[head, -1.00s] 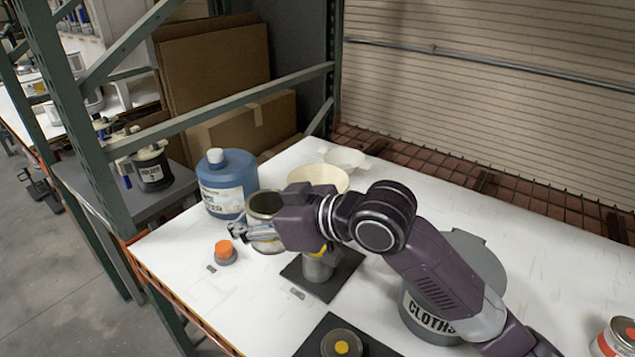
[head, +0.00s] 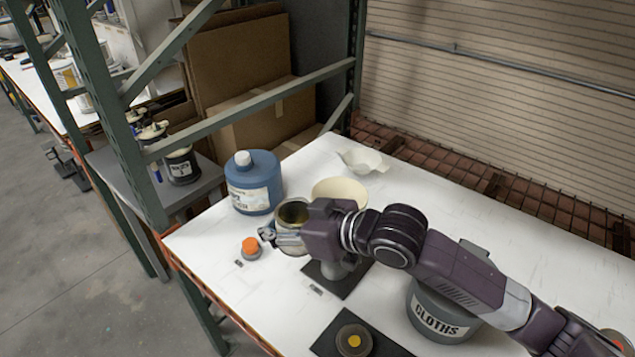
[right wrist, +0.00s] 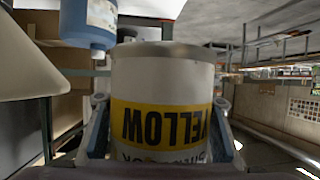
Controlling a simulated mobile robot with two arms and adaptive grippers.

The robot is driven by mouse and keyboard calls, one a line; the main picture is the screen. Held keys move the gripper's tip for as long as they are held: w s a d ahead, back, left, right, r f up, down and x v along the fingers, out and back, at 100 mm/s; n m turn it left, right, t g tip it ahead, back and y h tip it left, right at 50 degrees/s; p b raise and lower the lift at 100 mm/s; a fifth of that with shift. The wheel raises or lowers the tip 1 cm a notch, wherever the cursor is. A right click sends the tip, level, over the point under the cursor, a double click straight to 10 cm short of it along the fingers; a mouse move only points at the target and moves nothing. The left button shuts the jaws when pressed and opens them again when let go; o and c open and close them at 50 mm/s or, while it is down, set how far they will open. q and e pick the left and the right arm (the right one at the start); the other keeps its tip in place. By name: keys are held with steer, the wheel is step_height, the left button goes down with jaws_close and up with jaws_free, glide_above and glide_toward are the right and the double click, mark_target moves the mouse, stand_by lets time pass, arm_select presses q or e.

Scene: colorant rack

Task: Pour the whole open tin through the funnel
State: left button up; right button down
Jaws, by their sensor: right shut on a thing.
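My right gripper (head: 283,237) is shut on the open tin (head: 293,212). In the head view its dark mouth faces up, with a yellowish inside. In the right wrist view the tin (right wrist: 165,85) fills the middle, its white side and yellow YELLOW label between the two fingers, the lettering upside down. The cream funnel (head: 341,188) is just right of and behind the tin, its lower part hidden by my wrist. A grey metal vessel (head: 345,268) on a black mat (head: 348,285) shows partly below my wrist. My left gripper is not in view.
A blue jug (head: 253,185) stands close behind the tin and an orange-capped item (head: 250,247) in front-left. A pale dish (head: 363,160) is behind the funnel. A grey CLOTHS bin (head: 440,315) and a yellow-dotted can (head: 354,341) stand nearer. A green rack post (head: 110,110) is left.

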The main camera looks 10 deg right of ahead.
mark_target(292, 203)
steer(key=shift+r, duration=0.1)
steer(key=shift+w+d, duration=0.1)
stand_by(0.4)
steer(key=shift+w+d+r+m+y+b, duration=0.2)
steer(key=shift+m+y+b, duration=0.25)
steer(key=shift+b, duration=0.25)
steer(key=shift+d+r+m+g, duration=0.1)
steer(key=shift+r+m+g, duration=0.05)
steer(key=shift+m+g, duration=0.15)
steer(key=shift+w+d+r+m+y, duration=0.1)
steer(key=shift+r+m+y, duration=0.1)
steer(key=shift+r, duration=0.2)
steer(key=shift+w+d+r+m+y, duration=0.1)
steer(key=shift+r+y, duration=0.05)
steer(key=shift+r, duration=0.2)
steer(key=shift+w+d+r+m, duration=0.15)
steer(key=shift+r+m, duration=0.1)
steer(key=shift+r, duration=0.25)
steer(key=shift+d+b, duration=0.1)
steer(key=shift+b, duration=0.5)
steer(key=shift+w+d+r+m+g+y+b, duration=0.15)
steer(key=shift+w+d+r+m+y+b, duration=0.1)
steer(key=shift+r+m+y+b, duration=0.3)
steer(key=shift+w+d+r+m+g+y+b, duration=0.1)
steer(key=shift+w+d+r+m+y+b, duration=0.2)
steer(key=shift+m, duration=0.35)
steer(key=shift+w+d+r+m+g+y+b, duration=0.15)
steer(key=shift+d+r+m+y+b, duration=0.15)
steer(key=shift+r+m+y, duration=0.25)
